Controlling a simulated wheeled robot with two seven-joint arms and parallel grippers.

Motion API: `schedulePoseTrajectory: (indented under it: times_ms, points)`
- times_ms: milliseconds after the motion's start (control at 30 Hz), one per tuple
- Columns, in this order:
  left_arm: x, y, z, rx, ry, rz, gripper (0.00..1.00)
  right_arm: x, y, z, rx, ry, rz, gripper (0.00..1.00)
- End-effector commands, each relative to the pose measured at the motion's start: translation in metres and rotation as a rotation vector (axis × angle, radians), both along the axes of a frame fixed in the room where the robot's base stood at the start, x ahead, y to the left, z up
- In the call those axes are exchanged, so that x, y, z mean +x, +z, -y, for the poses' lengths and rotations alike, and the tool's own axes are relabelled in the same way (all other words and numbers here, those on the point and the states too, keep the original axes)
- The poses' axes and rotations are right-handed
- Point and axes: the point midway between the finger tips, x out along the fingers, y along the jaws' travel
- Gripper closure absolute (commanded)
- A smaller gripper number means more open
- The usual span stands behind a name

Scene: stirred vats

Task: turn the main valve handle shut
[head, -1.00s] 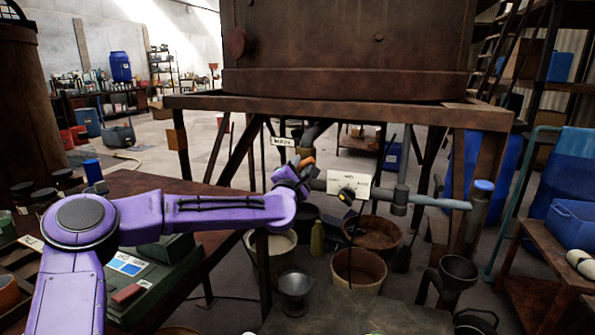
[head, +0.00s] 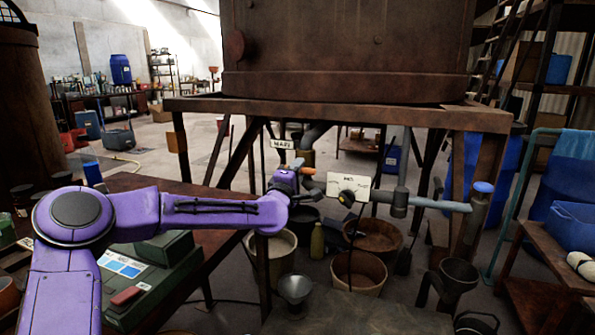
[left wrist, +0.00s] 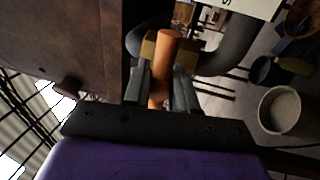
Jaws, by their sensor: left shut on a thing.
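The main valve handle is an orange bar (left wrist: 166,50); its tip shows in the head view (head: 307,170), just below a small white sign (head: 282,144) that seems to read MAIN. My left gripper (left wrist: 163,88) is shut around the orange handle, with one dark finger on each side of it. In the head view the purple left arm reaches in from the left and its wrist hides most of the valve. A brass-coloured valve body (left wrist: 150,50) and a dark curved pipe (left wrist: 232,45) lie behind the handle. My right gripper is not in view.
Buckets (head: 358,272) and a metal funnel (head: 295,288) stand below. A green case (head: 155,265) lies under my left arm.

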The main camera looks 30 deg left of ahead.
Motion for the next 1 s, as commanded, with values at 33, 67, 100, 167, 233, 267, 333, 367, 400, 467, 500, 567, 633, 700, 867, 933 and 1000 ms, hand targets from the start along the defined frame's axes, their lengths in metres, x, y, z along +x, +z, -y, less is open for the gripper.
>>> schedulePoseTrajectory:
  times_ms: [33,67,100,167,233,267,333,367,400,467,500,567,633,700,867,933,1000]
  points:
    - [0.000,-0.007,0.002,0.007,-0.005,-0.015,1.00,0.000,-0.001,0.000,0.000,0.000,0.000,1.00]
    - [0.000,-0.007,0.002,0.009,-0.005,-0.016,1.00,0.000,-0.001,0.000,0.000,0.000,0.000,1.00]
    - [0.000,-0.008,0.002,0.010,-0.005,-0.016,1.00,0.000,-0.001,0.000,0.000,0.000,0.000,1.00]
    - [0.000,-0.008,0.002,0.011,-0.005,-0.016,1.00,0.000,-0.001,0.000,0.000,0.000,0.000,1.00]
    - [0.000,-0.008,0.002,0.011,-0.005,-0.016,1.00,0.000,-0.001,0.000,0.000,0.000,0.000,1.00]
    - [0.000,-0.008,0.002,0.011,-0.005,-0.016,1.00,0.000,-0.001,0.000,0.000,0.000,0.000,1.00]
    - [0.000,-0.008,0.002,0.010,-0.005,-0.016,1.00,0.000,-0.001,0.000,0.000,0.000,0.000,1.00]
    - [0.000,-0.008,0.002,0.010,-0.005,-0.016,1.00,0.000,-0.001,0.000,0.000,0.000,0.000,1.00]
    - [0.000,-0.008,0.002,0.010,-0.005,-0.017,1.00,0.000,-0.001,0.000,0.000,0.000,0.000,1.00]
    - [0.000,-0.008,0.002,0.010,-0.004,-0.016,0.57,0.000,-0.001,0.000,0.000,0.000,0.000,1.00]
    - [0.000,-0.007,0.002,0.009,-0.005,-0.015,0.53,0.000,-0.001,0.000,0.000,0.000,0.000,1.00]
    - [0.000,-0.006,0.001,0.008,-0.004,-0.012,0.53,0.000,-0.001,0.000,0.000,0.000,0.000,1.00]
    - [0.000,-0.005,0.001,0.009,-0.003,-0.010,0.53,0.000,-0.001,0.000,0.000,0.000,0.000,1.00]
    - [0.000,-0.004,0.001,0.008,-0.002,-0.009,0.53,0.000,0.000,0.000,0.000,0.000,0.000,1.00]
    - [-0.010,-0.004,0.002,0.005,-0.002,-0.005,0.53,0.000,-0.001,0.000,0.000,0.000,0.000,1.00]
    - [-0.023,-0.007,0.005,0.004,-0.003,-0.005,0.53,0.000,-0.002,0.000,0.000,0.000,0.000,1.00]
    - [-0.040,-0.010,0.009,0.002,-0.003,-0.005,0.53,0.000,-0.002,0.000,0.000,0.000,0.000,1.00]
